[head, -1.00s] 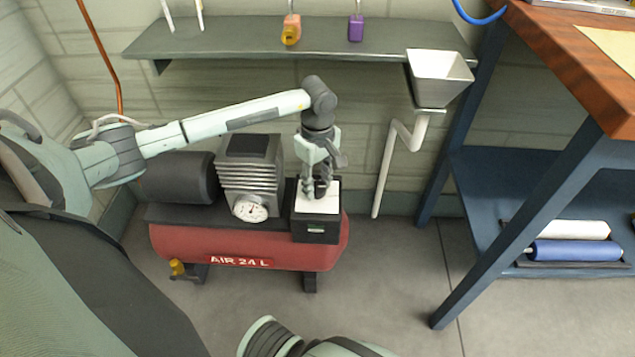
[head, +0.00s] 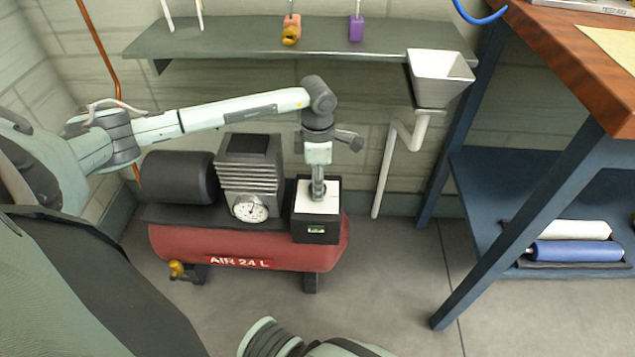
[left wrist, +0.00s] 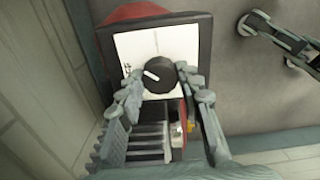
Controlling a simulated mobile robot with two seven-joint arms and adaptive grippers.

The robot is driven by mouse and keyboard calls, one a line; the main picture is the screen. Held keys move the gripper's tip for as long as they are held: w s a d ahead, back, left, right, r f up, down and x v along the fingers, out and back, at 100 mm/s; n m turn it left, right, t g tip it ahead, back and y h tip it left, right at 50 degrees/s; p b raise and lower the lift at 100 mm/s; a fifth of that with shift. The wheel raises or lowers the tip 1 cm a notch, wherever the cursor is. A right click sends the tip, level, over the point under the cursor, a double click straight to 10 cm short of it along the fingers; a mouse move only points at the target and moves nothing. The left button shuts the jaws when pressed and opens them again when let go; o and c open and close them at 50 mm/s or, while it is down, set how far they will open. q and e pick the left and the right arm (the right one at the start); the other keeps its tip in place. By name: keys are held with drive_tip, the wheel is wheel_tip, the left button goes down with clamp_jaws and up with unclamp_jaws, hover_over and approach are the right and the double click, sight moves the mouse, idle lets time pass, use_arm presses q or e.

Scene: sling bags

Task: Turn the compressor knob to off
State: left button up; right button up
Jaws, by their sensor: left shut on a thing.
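The compressor (head: 290,258) is a red tank marked "AIR 24 L". A black switch box (head: 316,230) with a white top plate stands at its right end. The black knob (left wrist: 160,75) sits on the white plate (left wrist: 172,44) in the left wrist view. Its white pointer line is aimed up and left, towards small marks on the plate's left side. My left gripper (head: 318,196) points down over the box. In the left wrist view its fingers (left wrist: 160,80) are shut on the knob, one on each side. The knob is hidden in the head view.
A pressure gauge (head: 250,208) and a finned pump (head: 248,165) stand left of the box. A shelf (head: 240,42) and a white funnel (head: 440,75) are above. A blue-framed workbench (head: 505,190) is at right. Part of another arm of mine (left wrist: 280,42) shows at upper right.

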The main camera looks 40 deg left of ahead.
use_arm(q)
drive_tip(key=n, duration=0.2)
drive_tip(key=shift+n, duration=0.4)
drive_tip(key=n, duration=0.2)
drive_tip(key=shift+n+p, duration=0.3)
drive_tip(key=shift+n, duration=1.3)
use_arm(e)
drive_tip(key=s+d+f+g+h, duration=0.1)
drive_tip(key=s+d+g, duration=0.2)
drive_tip(key=s+d, duration=0.1)
drive_tip(key=shift+s+f+m, duration=0.3)
drive_tip(key=shift+s+f, duration=0.05)
drive_tip(key=shift+s, duration=0.35)
use_arm(q)
drive_tip(key=o, duration=1.2)
drive_tip(key=shift+c, duration=0.2)
drive_tip(key=shift+r, duration=0.1)
